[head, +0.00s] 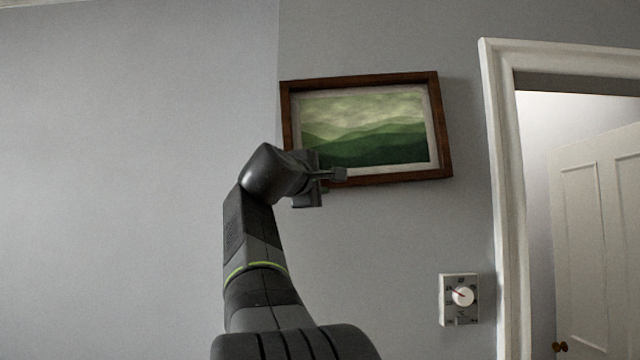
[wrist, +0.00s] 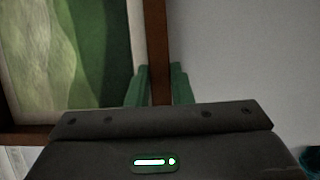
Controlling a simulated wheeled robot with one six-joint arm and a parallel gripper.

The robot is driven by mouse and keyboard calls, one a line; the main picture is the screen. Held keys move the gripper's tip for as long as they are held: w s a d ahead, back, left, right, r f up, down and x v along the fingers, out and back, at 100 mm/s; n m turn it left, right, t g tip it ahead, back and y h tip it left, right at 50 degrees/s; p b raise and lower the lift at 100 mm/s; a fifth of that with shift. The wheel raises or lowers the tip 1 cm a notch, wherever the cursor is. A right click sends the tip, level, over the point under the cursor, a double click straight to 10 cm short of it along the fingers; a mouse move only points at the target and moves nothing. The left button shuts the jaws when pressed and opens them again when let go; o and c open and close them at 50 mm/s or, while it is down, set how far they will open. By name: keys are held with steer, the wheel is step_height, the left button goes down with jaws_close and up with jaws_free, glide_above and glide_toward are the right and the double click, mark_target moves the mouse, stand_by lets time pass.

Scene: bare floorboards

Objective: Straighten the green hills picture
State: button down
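The green hills picture (head: 365,126) hangs on the grey wall in a brown wooden frame. It is tilted, with its right side higher than its left. In the head view my gripper (head: 340,174) is at the lower edge of the frame, left of its middle. In the wrist view my gripper (wrist: 160,82) has its two green fingers on either side of the frame's lower bar, close against it. The picture (wrist: 148,40) appears turned sideways there, with its lower bar upright. My arm hides the frame's lower left corner in the head view.
A white dial box (head: 459,298) is on the wall below and right of the picture. A white door frame (head: 500,200) and a part-open door (head: 600,240) stand at the right. The wall left of the picture is bare.

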steer(key=shift+a+r+m+p, duration=0.45)
steer(key=shift+a+m+p, duration=0.1)
steer(key=shift+p, duration=0.35)
steer(key=c, duration=1.3)
jaws_free()
steer(key=b+v, duration=0.3)
steer(key=v, duration=1)
steer(key=shift+s+a+r+b, duration=0.2)
steer(key=shift+s+a+b, duration=0.05)
steer(key=shift+s+b, duration=0.1)
steer(key=shift+w, duration=0.1)
